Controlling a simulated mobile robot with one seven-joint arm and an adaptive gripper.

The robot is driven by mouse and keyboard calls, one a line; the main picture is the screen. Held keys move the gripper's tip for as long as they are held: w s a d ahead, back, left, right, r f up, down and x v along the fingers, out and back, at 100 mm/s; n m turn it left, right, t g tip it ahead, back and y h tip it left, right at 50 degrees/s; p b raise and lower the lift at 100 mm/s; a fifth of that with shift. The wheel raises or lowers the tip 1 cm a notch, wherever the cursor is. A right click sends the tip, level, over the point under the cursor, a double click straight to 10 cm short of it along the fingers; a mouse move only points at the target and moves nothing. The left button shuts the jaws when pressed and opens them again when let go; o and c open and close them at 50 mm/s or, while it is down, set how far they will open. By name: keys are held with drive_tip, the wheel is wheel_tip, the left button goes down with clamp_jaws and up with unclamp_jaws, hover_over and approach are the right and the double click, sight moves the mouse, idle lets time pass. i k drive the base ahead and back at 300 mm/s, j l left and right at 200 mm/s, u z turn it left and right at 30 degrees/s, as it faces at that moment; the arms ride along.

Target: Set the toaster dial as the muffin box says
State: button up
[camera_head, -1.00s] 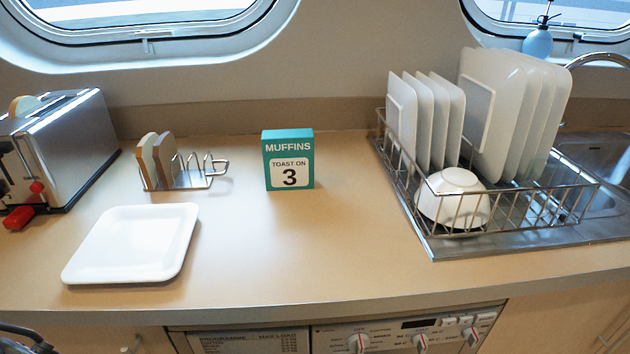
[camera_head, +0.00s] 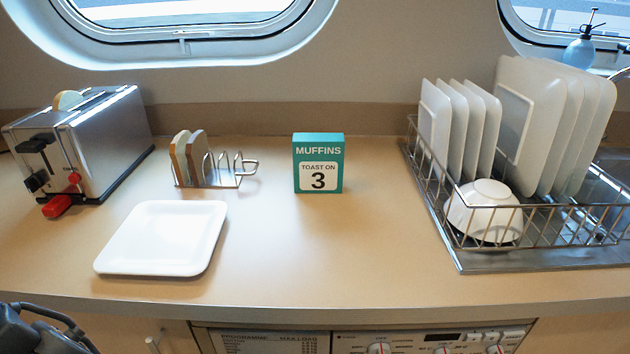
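The toaster (camera_head: 100,145) is a shiny metal box at the left of the counter, with a slice of bread (camera_head: 68,100) showing in its top. Its front end carries black levers (camera_head: 38,143), a small red knob (camera_head: 73,179) and a larger red part (camera_head: 57,205) low down. I cannot tell which is the dial or read any setting. The teal muffin box (camera_head: 318,163) stands upright mid-counter and reads "MUFFINS TOAST ON 3". A dark grey part of my arm or gripper (camera_head: 40,332) shows at the bottom left, below and apart from the toaster; no fingertips can be made out.
A white square plate (camera_head: 163,238) lies in front of the toaster. A wire toast rack (camera_head: 222,178) with toast slices (camera_head: 188,158) stands between toaster and box. A dish rack (camera_head: 465,250) with plates and a bowl (camera_head: 484,210) fills the right. The counter before the box is clear.

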sight(34, 182)
drive_tip(key=u, duration=0.45)
drive_tip(key=i+j+u, duration=0.1)
drive_tip(key=u, duration=0.35)
drive_tip(key=i+j+u, duration=0.1)
drive_tip(key=u, duration=0.3)
drive_tip(key=i+j+u, duration=0.15)
drive_tip(key=u, duration=0.3)
